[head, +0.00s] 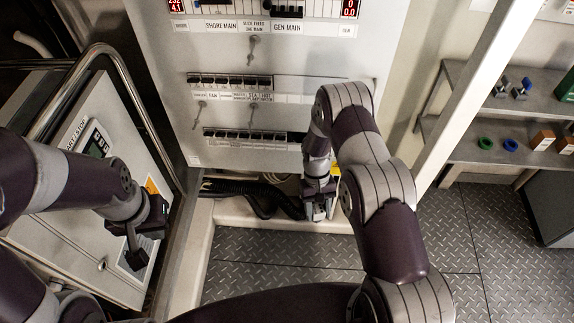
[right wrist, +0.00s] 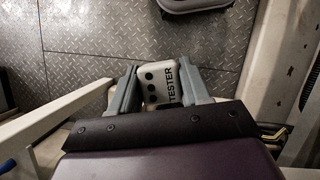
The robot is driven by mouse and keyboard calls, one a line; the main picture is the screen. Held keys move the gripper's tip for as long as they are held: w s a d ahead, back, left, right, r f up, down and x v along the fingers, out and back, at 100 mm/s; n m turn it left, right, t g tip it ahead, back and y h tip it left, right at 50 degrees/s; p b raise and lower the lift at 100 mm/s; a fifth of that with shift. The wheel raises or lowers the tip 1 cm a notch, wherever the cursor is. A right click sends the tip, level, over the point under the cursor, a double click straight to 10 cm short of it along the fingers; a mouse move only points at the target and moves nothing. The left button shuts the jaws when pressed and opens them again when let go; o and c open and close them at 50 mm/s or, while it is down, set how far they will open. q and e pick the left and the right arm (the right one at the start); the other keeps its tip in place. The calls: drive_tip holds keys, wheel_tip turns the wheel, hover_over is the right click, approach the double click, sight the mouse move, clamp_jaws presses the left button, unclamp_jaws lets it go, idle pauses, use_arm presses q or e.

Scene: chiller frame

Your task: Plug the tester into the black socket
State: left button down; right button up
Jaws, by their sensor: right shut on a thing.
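The tester (right wrist: 153,88), a pale block with black dots and the word TESTER, sits between the two grey fingers of my right gripper (right wrist: 160,74) in the right wrist view. The gripper is shut on it. In the head view my right gripper (head: 318,205) points down in front of the cabinet's foot, above the pale ledge. The tester is hard to make out there. My left gripper (head: 140,245) hangs in front of the low panel at left, and its finger gap is not clear. I cannot make out a black socket in either view.
The white electrical cabinet (head: 230,115) with breaker rows stands ahead. Black cables (head: 262,198) run along its foot. A metal rail (head: 125,75) edges the left panel (head: 75,215). Shelves (head: 480,140) with small parts stand at right. The chequered floor (head: 280,255) is clear.

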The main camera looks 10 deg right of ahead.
drive_tip(key=shift+d, duration=0.2)
drive_tip(key=shift+a+t, duration=0.2)
drive_tip(key=shift+t, duration=0.1)
drive_tip(key=w+a+f+t+b, duration=0.2)
drive_tip(key=a+t+b, duration=0.3)
drive_tip(key=a+t, duration=0.4)
drive_tip(key=w+d+r+m+t+h, duration=0.1)
drive_tip(key=w+d+r+t+h, duration=0.1)
drive_tip(key=w+r+t, duration=0.1)
drive_tip(key=w+d+r+m+t+h+b, duration=0.1)
drive_tip(key=w+r+t, duration=0.3)
drive_tip(key=r, duration=0.4)
drive_tip(key=shift+w+d+r+m+t+h, duration=0.2)
drive_tip(key=shift+d+r+m+t+h, duration=0.15)
drive_tip(key=shift+d+m, duration=0.4)
drive_tip(key=shift+d, duration=0.1)
drive_tip(key=shift+w+d+b, duration=0.25)
drive_tip(key=shift+w, duration=0.65)
drive_tip(key=shift+w+d+b, duration=0.3)
drive_tip(key=shift+w, duration=0.65)
drive_tip(key=shift+w+d+b, duration=0.25)
drive_tip(key=shift+w, duration=0.65)
